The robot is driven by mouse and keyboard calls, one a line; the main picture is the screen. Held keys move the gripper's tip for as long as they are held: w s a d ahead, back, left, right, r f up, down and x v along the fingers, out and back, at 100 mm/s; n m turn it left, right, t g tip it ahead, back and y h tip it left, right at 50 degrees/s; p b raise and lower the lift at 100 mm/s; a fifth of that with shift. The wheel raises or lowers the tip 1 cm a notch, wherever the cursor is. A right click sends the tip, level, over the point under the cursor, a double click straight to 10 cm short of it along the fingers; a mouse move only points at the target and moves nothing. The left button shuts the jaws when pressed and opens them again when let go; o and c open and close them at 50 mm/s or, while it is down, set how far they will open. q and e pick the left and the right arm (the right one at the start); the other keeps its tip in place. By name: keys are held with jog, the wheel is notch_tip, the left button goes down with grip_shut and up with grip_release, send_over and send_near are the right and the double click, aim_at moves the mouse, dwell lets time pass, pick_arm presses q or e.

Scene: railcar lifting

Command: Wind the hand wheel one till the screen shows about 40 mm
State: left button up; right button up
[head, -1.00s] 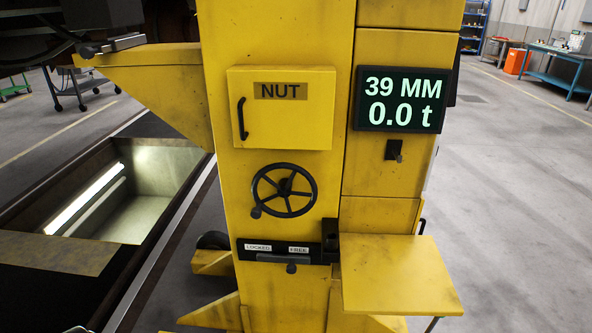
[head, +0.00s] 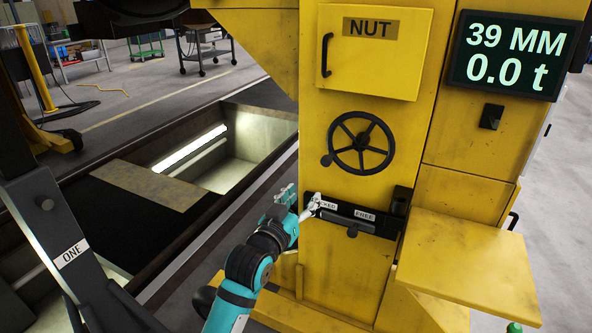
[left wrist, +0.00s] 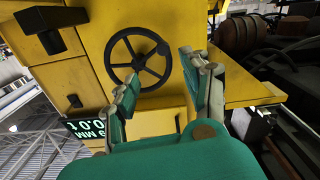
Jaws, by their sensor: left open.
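The black hand wheel (head: 361,143) is on the front of the yellow column, under the NUT box, its small knob at the lower left of the rim. The screen (head: 508,55) reads 39 MM and 0.0 t. My left gripper (head: 299,201) is open and empty, below and left of the wheel, in front of the left end of the locked/free slot. In the left wrist view the wheel (left wrist: 138,61) shows beyond the parted fingers (left wrist: 165,90), apart from them. The screen (left wrist: 86,130) shows rotated there. My right gripper is not in view.
A black lock lever strip (head: 355,217) crosses the column under the wheel. A yellow shelf (head: 465,265) juts out at the right. An open floor pit (head: 235,160) lies left of the column.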

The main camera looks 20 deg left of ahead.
pick_arm(q)
jog(key=r, duration=0.1)
send_near(325, 163)
jog(key=w, duration=1.1)
jog(key=shift+w+d, duration=0.2)
jog(key=shift+w, duration=0.05)
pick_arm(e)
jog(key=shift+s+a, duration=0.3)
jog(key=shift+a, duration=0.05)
pick_arm(q)
jog(key=shift+f, duration=0.1)
jog(key=shift+c, duration=0.3)
jog(key=c, duration=0.9)
grip_shut()
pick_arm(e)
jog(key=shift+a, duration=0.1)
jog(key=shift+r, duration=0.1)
